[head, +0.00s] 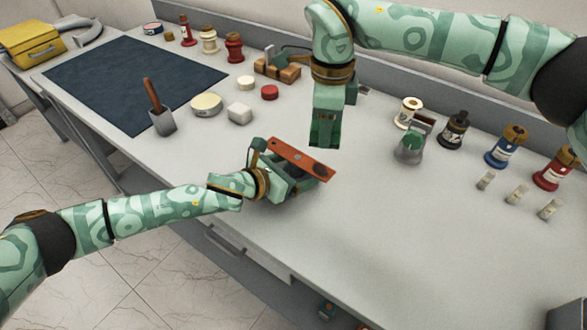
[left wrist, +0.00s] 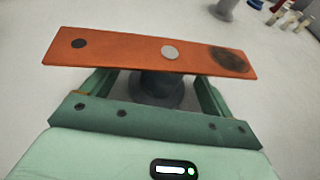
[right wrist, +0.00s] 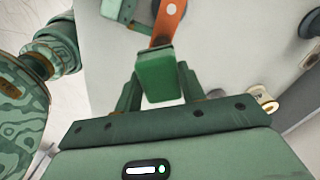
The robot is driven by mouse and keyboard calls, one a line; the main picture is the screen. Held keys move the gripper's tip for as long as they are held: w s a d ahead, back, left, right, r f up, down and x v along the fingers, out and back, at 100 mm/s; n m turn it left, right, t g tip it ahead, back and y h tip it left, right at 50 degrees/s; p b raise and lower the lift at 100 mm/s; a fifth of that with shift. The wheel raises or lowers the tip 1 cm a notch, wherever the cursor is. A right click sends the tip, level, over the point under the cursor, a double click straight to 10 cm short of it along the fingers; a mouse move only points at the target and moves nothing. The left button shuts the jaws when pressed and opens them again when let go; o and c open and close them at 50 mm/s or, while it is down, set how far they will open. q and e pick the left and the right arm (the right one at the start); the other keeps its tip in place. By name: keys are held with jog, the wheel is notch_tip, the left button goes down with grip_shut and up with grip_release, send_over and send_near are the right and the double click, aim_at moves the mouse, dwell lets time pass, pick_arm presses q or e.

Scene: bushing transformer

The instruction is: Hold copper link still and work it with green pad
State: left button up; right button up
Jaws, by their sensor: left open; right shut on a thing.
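The copper link (head: 300,157) is a flat orange bar near the front middle of the table. In the left wrist view the copper link (left wrist: 125,50) has a dark hole, a grey disc near its middle and a dark stain at its right end. A dark round stand (left wrist: 158,88) shows beneath it. My left gripper (head: 296,184) is open, its fingers apart below the link, one either side of the stand. My right gripper (head: 325,138) is shut on the green pad (right wrist: 160,76) and points down behind the link. The link's end also shows in the right wrist view (right wrist: 168,18).
A grey pot with a green top (head: 409,148) stands to the right. Coloured spools line the back. The front right of the table is clear.

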pick_arm(q)
jog(key=c, duration=1.3)
